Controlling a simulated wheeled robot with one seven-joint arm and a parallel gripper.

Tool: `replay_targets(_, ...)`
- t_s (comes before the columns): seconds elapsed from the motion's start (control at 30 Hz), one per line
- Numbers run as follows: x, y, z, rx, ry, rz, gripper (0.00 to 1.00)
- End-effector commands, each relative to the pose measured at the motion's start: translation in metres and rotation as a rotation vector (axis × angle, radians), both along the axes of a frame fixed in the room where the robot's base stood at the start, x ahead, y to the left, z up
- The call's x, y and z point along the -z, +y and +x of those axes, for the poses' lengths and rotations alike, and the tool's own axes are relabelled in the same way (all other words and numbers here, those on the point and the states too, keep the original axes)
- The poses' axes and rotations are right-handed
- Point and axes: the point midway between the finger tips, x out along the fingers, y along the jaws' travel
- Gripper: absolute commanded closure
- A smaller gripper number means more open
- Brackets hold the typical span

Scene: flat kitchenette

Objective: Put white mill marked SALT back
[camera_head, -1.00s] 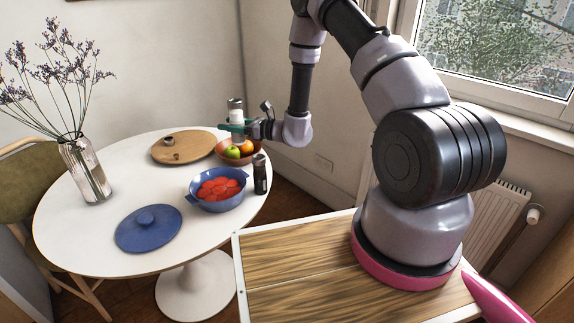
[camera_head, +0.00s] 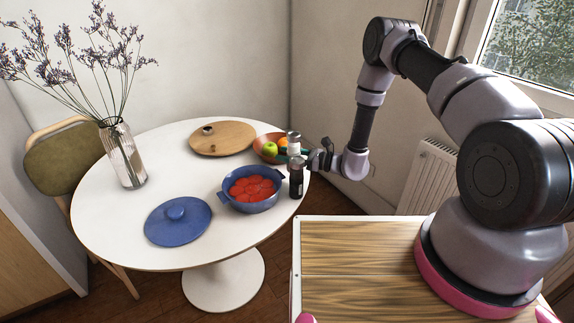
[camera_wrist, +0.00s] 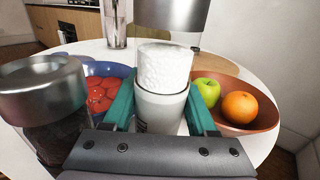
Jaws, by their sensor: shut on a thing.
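The white mill (camera_head: 293,145) is in my gripper (camera_head: 297,152), upright, at the right side of the round table. In the wrist view the white mill (camera_wrist: 162,100) sits between my teal fingers, which are shut on its body. Its clear upper part shows white grains, with a metal cap above. The SALT marking is not readable. A dark mill with a metal top (camera_head: 296,180) stands in front of it on the table; it also shows at the left of the wrist view (camera_wrist: 45,92). I cannot tell whether the white mill's base touches the table.
A blue pot with red contents (camera_head: 254,204) and its blue lid (camera_head: 178,221) are on the table (camera_head: 105,217). A fruit bowl (camera_wrist: 255,112) is close on the right in the wrist view. A wooden board (camera_head: 233,140) and a flower vase (camera_head: 124,163) stand further off.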

Motion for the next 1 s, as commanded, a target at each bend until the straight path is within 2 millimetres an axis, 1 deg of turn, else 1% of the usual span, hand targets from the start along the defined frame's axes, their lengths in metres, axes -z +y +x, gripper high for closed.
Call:
replay_targets(0.17,0.013,0.000,0.000,0.000,0.001,0.000,1.00)
replay_targets(0.3,0.035,0.000,0.000,0.000,0.002,0.000,1.00)
replay_targets(0.37,0.041,0.000,0.000,0.000,0.001,0.000,1.00)
replay_targets(0.73,0.045,0.000,0.000,0.001,0.000,0.000,1.00)
replay_targets(0.77,0.045,0.000,0.000,0.001,0.000,0.000,0.34)
replay_targets(0.8,0.045,0.000,0.000,0.001,0.000,0.000,0.30)
replay_targets(1.0,0.045,0.000,0.000,0.001,0.000,0.000,0.30)
